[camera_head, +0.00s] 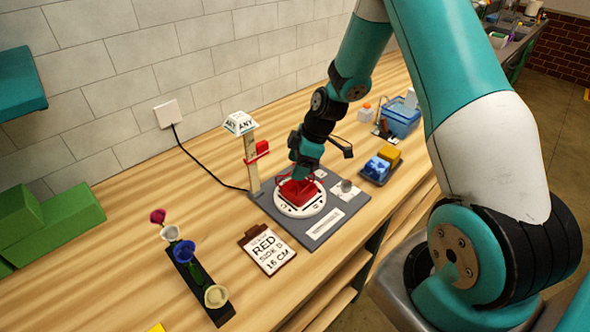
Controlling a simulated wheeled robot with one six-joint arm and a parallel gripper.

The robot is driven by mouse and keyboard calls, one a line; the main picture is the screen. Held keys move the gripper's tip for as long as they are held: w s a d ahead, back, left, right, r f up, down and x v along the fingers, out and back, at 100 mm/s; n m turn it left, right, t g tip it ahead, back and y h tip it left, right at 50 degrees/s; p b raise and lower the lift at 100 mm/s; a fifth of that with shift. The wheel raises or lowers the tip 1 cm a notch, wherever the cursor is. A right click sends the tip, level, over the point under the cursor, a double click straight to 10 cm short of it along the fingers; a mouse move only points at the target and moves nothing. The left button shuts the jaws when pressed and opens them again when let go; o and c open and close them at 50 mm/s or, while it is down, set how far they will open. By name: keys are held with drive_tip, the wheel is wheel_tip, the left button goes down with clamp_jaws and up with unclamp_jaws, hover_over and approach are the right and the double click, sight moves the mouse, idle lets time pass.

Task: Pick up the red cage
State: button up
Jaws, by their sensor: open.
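The red cage (301,192) sits on a white round turntable (285,208) on a grey base plate (318,238). My gripper (303,178) points down right over the cage, and its fingers overlap the cage's top in this view. The fingers look apart, and part of the cage is hidden behind them. I cannot tell whether they touch it.
A post with a sign (240,123) stands left of the turntable. A card reading RED (266,248) lies in front. A black rack (202,287) holds several flowers. A dark tray (366,177) with blue and yellow blocks and a blue bin (401,124) are to the right.

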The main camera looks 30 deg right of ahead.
drive_tip(key=shift+w+a+f, duration=0.1)
drive_tip(key=shift+a+f, duration=0.05)
drive_tip(key=shift+f, duration=0.25)
drive_tip(key=c, duration=1)
drive_tip(key=shift+r, duration=0.1)
